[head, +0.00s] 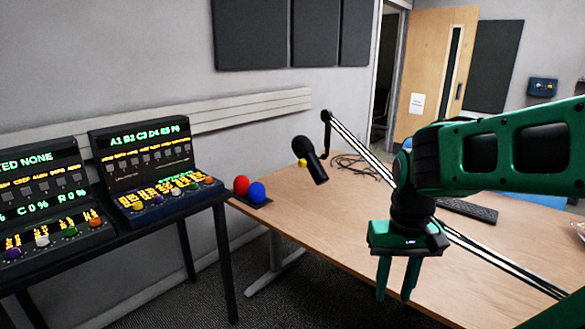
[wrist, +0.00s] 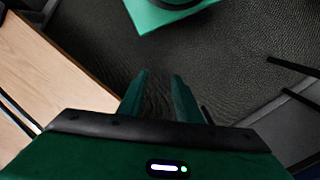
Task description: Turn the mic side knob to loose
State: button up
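A black microphone (head: 314,165) hangs tilted above the far left part of the wooden desk, in the head view. A small yellow knob (head: 302,162) shows on its left side; which way it is turned is too small to tell. My green gripper (head: 395,296) points down in front of the desk, to the right of and nearer than the microphone, well apart from it. Its two fingers stand apart with nothing between them. In the wrist view my gripper (wrist: 160,76) is over dark carpet, and the microphone is not in that view.
The microphone's boom arm (head: 360,150) slants across the desk (head: 300,222), partly hidden behind my arm. Loose black cables (head: 355,167) and a keyboard (head: 468,210) lie on the desk. A red ball (head: 241,185) and blue ball (head: 257,192) sit at its left corner. Control panels (head: 150,170) stand left.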

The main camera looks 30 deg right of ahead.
jog(key=shift+o, duration=1.6)
jog(key=shift+s+d+r, duration=0.2)
jog(key=shift+d+r, duration=0.15)
jog(key=shift+r, duration=0.15)
jog(key=w+d+m+g+h, duration=0.1)
jog(key=w+d+m+h, duration=0.2)
jog(key=w+d, duration=0.55)
jog(key=w+d+r+m+g+h, duration=0.1)
jog(key=w+d+m+h, duration=0.25)
jog(key=w, duration=1.05)
jog(key=w+d+m+g+h, duration=0.1)
jog(key=w+d+m+h, duration=0.15)
jog(key=w+d, duration=0.6)
jog(key=m+t+h, duration=0.4)
jog(key=t+h, duration=0.1)
jog(key=h, duration=0.4)
send_near(299, 164)
jog(key=d, duration=0.8)
jog(key=shift+w+d+f, duration=0.1)
jog(key=shift+w, duration=0.2)
jog(key=shift+c, duration=0.6)
